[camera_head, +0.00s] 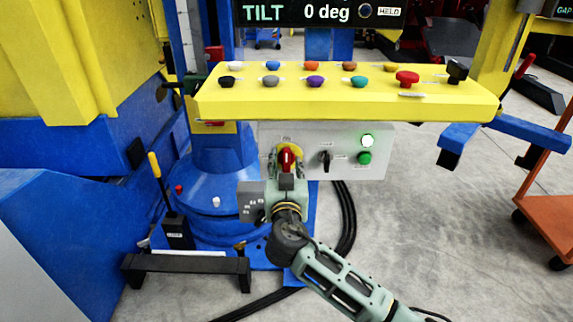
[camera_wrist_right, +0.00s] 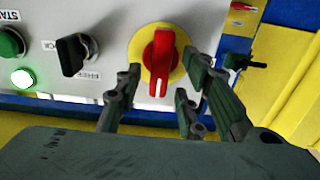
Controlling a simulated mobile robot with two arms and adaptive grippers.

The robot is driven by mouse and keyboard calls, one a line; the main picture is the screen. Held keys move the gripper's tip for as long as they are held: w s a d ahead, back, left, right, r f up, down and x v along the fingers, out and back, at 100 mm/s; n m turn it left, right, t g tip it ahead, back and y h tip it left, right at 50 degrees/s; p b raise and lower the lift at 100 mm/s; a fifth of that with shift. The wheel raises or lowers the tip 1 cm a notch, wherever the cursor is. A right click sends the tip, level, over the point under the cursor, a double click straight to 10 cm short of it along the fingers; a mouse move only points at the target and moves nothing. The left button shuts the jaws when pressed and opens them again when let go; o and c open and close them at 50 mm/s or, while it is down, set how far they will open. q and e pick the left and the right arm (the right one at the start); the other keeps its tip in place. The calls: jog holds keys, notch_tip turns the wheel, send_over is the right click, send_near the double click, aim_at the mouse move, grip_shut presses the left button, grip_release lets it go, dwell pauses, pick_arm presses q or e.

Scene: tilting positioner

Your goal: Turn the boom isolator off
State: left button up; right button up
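The isolator is a red rotary handle on a yellow round plate (camera_wrist_right: 180,67), set in a light grey control panel (camera_head: 345,140) below the yellow button shelf. The red handle (camera_wrist_right: 160,62) stands upright in both views; it also shows in the head view (camera_head: 287,159). My right gripper (camera_wrist_right: 163,85) is open in front of it, with fingers on both sides of the handle. Gaps show between fingers and handle, and I see no contact. In the head view my right gripper (camera_head: 286,176) covers the handle's lower part. My left gripper is not in view.
Beside the handle are a black selector knob (camera_head: 325,159), a lit white lamp (camera_head: 367,141) and a green button (camera_head: 364,158). The yellow shelf (camera_head: 300,104) with several coloured knobs overhangs the panel. A blue pedestal (camera_head: 222,150) stands at the left.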

jog(key=shift+w, duration=0.55)
grip_shut()
